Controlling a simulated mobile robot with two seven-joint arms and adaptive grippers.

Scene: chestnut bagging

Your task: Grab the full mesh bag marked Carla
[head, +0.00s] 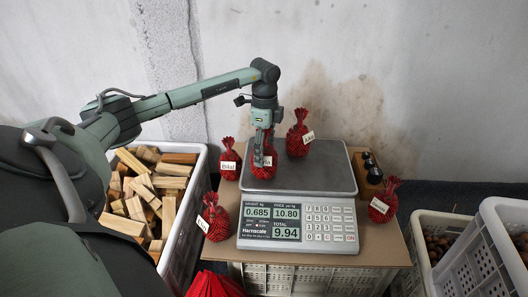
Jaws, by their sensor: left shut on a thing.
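My left gripper (263,143) reaches down over the scale from the left and is shut on a red mesh bag (263,168). That bag is at the left side of the scale's plate, upright, with a white tag partly covered by the gripper; only its last letters show. The scale (335,168) reads 0.685 and 9.94. Another red mesh bag (298,138) is at the back of the plate with a white tag. I cannot tell whether the held bag touches the plate. My right gripper is out of view.
Tagged red bags stand around the scale: one at left (229,160), one at front left (214,222), one at right (383,205). A dark-topped wooden block (367,178) is right of the scale. A crate of wood (198,200) and chestnut crates (432,217) flank the table.

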